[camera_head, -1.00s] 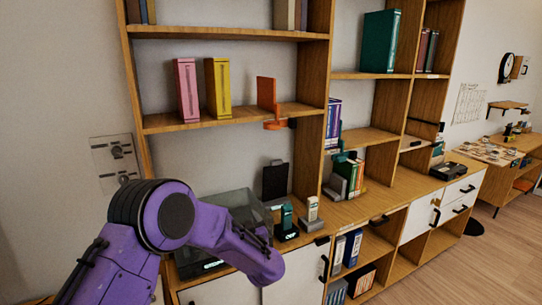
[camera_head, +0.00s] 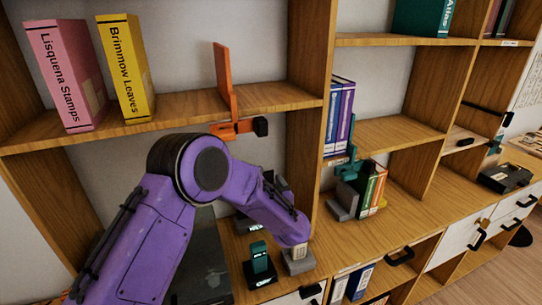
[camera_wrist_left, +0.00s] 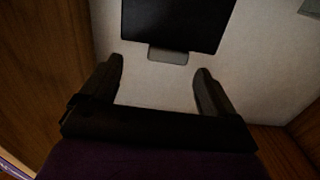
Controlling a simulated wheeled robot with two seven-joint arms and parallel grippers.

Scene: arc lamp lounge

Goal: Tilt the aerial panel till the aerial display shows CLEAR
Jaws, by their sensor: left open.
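The aerial panel, a dark flat rectangle with a grey tab at its lower edge, shows at the top of the left wrist view (camera_wrist_left: 178,24). In the head view my purple left arm mostly covers it. A low base with a small lit patch, possibly the aerial display (camera_head: 252,225), shows beneath the arm; its text is unreadable. My left gripper (camera_wrist_left: 157,80) is open and empty, its fingers spread below the panel in the wrist picture, apart from the tab. In the head view the arm hides its fingertips. My right gripper is in neither view.
An orange bracket (camera_head: 228,100) is on the shelf above. A dark box (camera_head: 205,265) lies left, partly behind my arm. Books stand right.

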